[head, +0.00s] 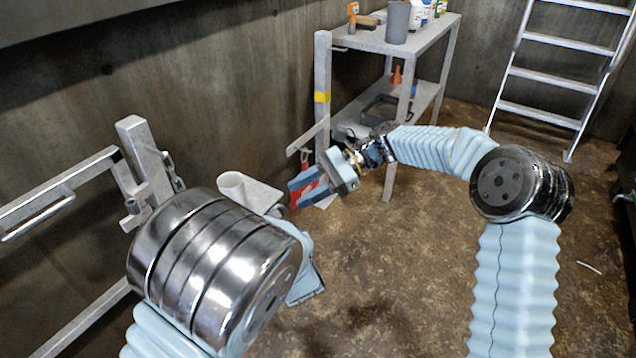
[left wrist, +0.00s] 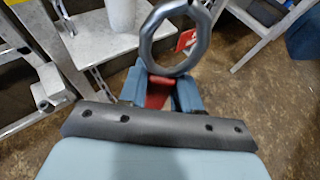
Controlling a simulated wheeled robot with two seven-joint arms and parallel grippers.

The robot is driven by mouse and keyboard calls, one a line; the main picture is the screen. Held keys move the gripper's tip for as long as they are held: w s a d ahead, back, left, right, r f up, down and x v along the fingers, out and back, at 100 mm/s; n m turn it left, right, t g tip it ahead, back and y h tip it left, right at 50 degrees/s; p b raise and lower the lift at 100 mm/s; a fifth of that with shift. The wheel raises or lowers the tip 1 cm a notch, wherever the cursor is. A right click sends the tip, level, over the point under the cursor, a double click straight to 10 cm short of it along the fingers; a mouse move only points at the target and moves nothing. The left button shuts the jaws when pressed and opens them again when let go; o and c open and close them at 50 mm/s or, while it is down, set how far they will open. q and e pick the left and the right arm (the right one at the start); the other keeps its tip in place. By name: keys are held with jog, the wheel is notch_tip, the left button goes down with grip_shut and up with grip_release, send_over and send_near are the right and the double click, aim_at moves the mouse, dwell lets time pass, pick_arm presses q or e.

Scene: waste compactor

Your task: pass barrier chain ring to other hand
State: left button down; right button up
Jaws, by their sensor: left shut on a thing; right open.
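The barrier chain ring (left wrist: 146,48) is a thick grey ring standing upright in the left wrist view. My left gripper (left wrist: 160,92) is shut on its lower end, where a red piece shows between the blue fingers. In the head view my left forearm hides the left fingers and the ring. My right gripper (head: 296,193) is open, its blue fingers pointing left, beyond and to the right of my left arm. I see no ring between its fingers.
A grey metal shelf (head: 432,38) with bottles and a grey cup (head: 397,22) stands behind my right gripper. A metal railing (head: 60,190) is at left, a ladder (head: 545,75) at the back right. A red-and-white object is behind the right fingers. The floor at centre is mostly clear.

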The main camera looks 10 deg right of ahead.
aim_at(280, 205)
jog(key=x, duration=0.8)
jog(key=shift+s+a+f, duration=0.15)
jog(key=shift+a, duration=0.05)
jog(key=shift+c, duration=0.2)
grip_shut()
pick_arm(q)
jog(key=c, duration=0.7)
grip_release()
jog(key=shift+s, duration=0.1)
